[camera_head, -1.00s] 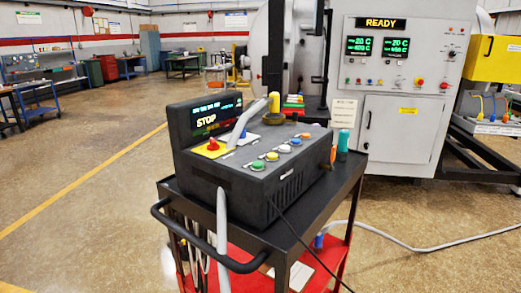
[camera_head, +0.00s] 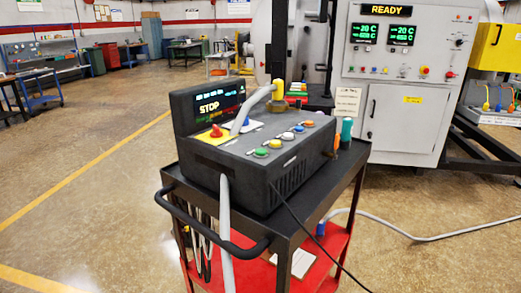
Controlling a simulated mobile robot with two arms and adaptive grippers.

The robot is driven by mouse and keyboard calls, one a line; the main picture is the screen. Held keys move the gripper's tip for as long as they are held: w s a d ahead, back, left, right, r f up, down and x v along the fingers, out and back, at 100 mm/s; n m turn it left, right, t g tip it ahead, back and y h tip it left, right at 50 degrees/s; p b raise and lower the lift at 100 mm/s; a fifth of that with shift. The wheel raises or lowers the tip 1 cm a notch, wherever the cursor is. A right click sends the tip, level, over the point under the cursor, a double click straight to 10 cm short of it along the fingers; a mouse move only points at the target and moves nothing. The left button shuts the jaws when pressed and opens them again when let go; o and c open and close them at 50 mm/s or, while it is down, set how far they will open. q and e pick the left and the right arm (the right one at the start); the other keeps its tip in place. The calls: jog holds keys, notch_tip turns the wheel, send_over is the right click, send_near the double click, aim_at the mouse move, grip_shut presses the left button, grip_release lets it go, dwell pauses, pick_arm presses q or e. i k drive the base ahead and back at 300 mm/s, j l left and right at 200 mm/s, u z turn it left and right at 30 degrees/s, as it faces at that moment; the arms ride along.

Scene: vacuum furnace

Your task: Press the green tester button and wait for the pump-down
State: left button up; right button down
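The dark grey tester (camera_head: 230,178) stands on top of a black cart. Its display (camera_head: 212,105) reads STOP in yellow, with smaller lit lines around it. The green button (camera_head: 261,153) is at the near left end of a row of coloured buttons on the tester's sloped top. A red knob (camera_head: 216,131) sits on a yellow plate left of that row. The furnace control cabinet (camera_head: 405,95) behind shows READY and two green readouts of about 20 C. Neither of my grippers is in view, and nothing touches the green button.
The cart (camera_head: 300,222) has a black handle (camera_head: 210,238) at its near left and a red lower shelf (camera_head: 253,268). Grey hoses and a black cable hang from the tester or cross the floor. Open floor (camera_head: 95,215) lies to the left. A yellow cabinet (camera_head: 497,50) stands right.

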aim_at(260, 151)
jog(key=i+j+z, duration=0.1)
jog(key=z, duration=0.75)
jog(key=j+z, duration=0.4)
jog(key=j, duration=0.3)
jog(key=j+z, duration=0.35)
jog(key=j, duration=0.35)
jog(key=k+j, duration=0.1)
jog(key=j, duration=0.75)
